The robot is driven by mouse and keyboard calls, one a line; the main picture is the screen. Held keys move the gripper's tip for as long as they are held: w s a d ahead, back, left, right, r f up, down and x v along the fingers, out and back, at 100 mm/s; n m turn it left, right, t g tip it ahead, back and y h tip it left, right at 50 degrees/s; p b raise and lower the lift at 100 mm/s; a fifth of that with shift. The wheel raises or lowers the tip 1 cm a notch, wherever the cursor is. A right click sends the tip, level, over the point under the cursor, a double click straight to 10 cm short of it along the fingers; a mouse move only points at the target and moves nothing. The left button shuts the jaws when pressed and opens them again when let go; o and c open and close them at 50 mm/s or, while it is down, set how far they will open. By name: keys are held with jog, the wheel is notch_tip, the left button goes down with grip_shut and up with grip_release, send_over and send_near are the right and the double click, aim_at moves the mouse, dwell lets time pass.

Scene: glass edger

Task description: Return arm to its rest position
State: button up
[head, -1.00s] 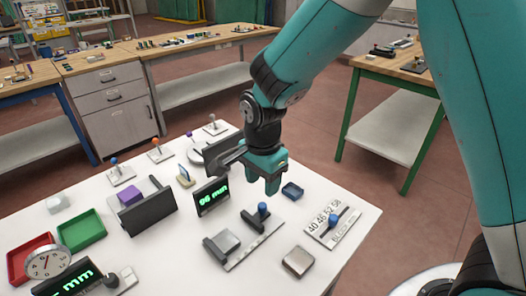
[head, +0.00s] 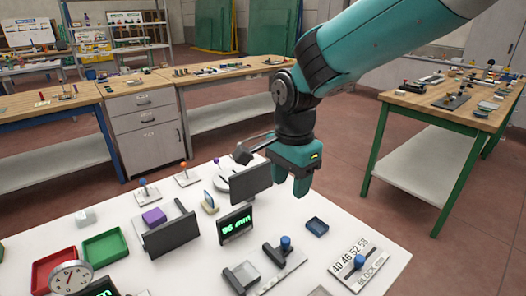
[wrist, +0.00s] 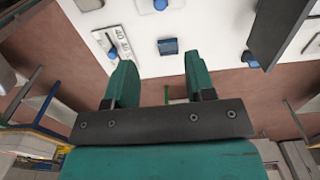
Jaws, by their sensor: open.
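My gripper (head: 300,188) is teal and hangs above the white table, pointing down, just right of a dark upright panel (head: 251,181). In the wrist view my gripper (wrist: 157,82) shows its two teal fingers spread wide apart, with nothing between them. My arm reaches in from the upper right in the head view. A small blue tray (head: 317,226) lies on the table below and right of the gripper, apart from it. It also shows in the wrist view (wrist: 168,46), beyond the fingers.
The white table (head: 330,262) holds a 96 mm display (head: 235,224), a purple block (head: 154,217), red (head: 50,268) and green (head: 104,245) trays, a dial gauge (head: 71,276) and a numbered slide scale (head: 357,262). A green-legged workbench (head: 420,104) stands at right. Open floor separates them.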

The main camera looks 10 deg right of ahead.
jog(key=s+r+n+y, duration=0.2)
jog(key=s+n, duration=0.8)
jog(key=s+r+n+y, duration=0.2)
jog(key=s+r+n, duration=0.1)
jog(key=s+n, duration=0.6)
jog(key=shift+s+d+n, duration=0.15)
jog(key=shift+s+n, duration=0.25)
jog(key=shift+s, duration=0.15)
